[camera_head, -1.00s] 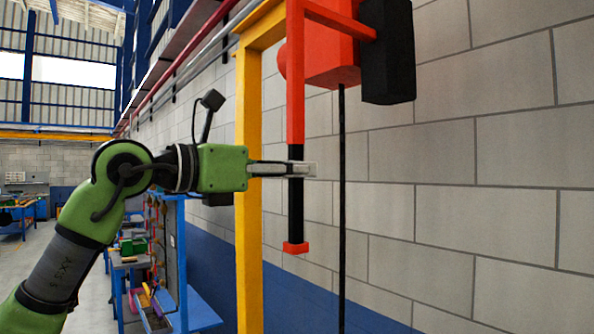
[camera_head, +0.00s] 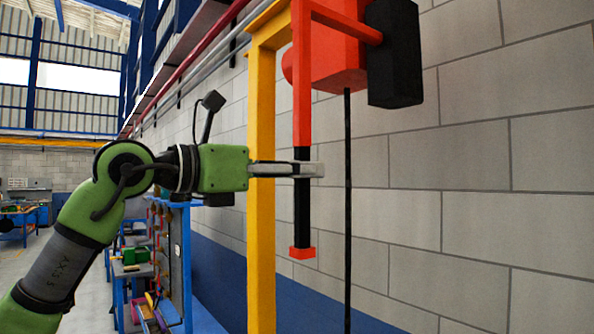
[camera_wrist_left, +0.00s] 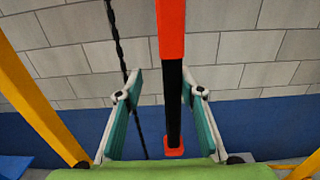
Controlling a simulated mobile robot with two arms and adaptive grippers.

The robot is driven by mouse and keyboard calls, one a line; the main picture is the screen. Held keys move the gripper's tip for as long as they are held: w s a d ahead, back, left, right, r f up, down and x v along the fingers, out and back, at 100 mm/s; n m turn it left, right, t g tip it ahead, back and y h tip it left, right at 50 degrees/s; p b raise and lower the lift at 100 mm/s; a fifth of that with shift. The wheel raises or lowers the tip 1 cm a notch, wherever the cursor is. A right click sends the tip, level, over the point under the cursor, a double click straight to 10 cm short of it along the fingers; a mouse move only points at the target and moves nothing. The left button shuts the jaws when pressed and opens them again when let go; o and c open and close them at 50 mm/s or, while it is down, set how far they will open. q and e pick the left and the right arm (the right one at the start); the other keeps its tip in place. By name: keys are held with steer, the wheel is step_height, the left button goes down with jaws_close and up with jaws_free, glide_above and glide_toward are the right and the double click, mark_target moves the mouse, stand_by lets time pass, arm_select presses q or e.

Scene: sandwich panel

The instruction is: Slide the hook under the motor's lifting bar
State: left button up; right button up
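The red hoist motor (camera_head: 335,62) with a black box (camera_head: 394,52) hangs at the top right in the head view. A red handle arm (camera_head: 301,80) comes down beside it, ending in a black grip (camera_head: 302,215) with a red foot (camera_head: 302,252). My left gripper (camera_head: 312,169) is level with the upper part of the grip. In the left wrist view the gripper (camera_wrist_left: 166,105) is open, with the grip (camera_wrist_left: 173,105) between its fingers, nearer the right pad. A dark chain (camera_head: 347,200) hangs behind. No hook or lifting bar can be made out. My right gripper is out of view.
A yellow post (camera_head: 262,230) stands close beside my left gripper. A grey block wall (camera_head: 480,160) with a blue lower band lies behind. Blue workbenches (camera_head: 130,280) stand farther back at the left.

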arm_select(q)
steer(key=v, duration=1.2)
steer(key=shift+w, duration=0.2)
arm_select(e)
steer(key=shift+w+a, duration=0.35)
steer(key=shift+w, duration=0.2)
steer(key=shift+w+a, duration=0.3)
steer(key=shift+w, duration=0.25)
arm_select(q)
steer(key=shift+a+f, duration=0.15)
